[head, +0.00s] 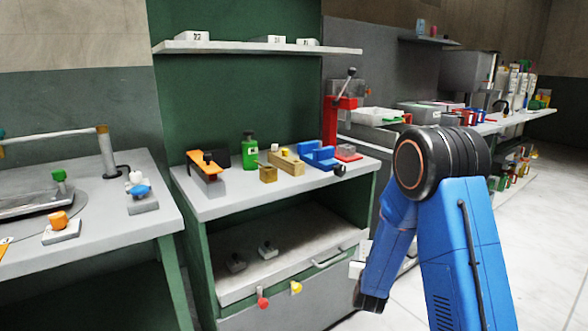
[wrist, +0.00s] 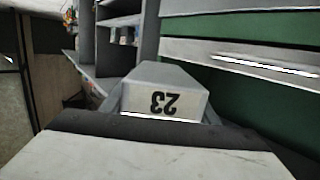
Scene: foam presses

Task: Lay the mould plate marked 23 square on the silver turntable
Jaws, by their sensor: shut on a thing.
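The mould plate marked 23 (wrist: 165,98) is in the middle of the wrist view. It is pale grey, and its number reads upside down there. My gripper (wrist: 162,114) is shut on it, with grey fingers partly showing at its two sides. In the head view my gripper hangs low behind my blue arm, and a small pale piece (head: 357,268) shows there; I cannot tell if it is the plate. The silver turntable (head: 82,206) appears as a flat round disc on the left bench, cut off by the picture's left edge, well away from my arm.
A silver rectangular tray (head: 35,200) and an orange-knobbed block (head: 60,225) stand at the turntable. A grey post with a crossbar (head: 106,150) rises behind. The middle bench (head: 230,190) holds clamps and a green bottle (head: 249,150). Similar numbered plates sit on the wall shelf (head: 240,47).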

